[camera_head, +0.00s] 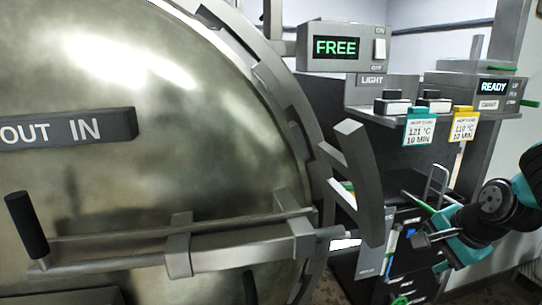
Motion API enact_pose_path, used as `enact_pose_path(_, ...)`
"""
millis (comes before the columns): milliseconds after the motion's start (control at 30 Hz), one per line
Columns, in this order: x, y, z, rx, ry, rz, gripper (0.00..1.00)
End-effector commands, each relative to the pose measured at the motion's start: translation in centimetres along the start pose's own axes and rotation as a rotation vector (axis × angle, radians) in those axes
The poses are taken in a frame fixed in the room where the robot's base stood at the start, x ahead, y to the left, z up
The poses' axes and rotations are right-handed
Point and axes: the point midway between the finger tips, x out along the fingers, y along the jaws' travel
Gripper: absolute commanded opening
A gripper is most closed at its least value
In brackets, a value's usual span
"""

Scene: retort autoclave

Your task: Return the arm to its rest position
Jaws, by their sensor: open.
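My gripper (428,252) shows at the lower right, at the end of my teal and dark grey arm. Its fingers point left and stand apart, with nothing seen between them. It is in front of the dark lower part of the control stand and right of the autoclave door (150,170). The arm is bent and partly cut off by the right edge of the picture. The gap between the gripper and the things behind it is hard to judge.
The big round door carries a bar handle (240,245) with a black grip. A box (342,48) reads FREE, and a device (484,88) reads READY. Two tags (419,128) hang from the shelf. Wire handles and a green rod show close to my arm.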

Motion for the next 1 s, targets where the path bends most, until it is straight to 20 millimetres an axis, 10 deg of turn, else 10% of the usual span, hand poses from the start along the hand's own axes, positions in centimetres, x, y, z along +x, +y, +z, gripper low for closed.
enact_pose_path(667,-5.1,6.2,5.8,-1.121,-0.134,0.303,0.58)
enact_pose_path(1000,-14.4,3.4,19.4,-1.510,-0.484,0.028,0.58)
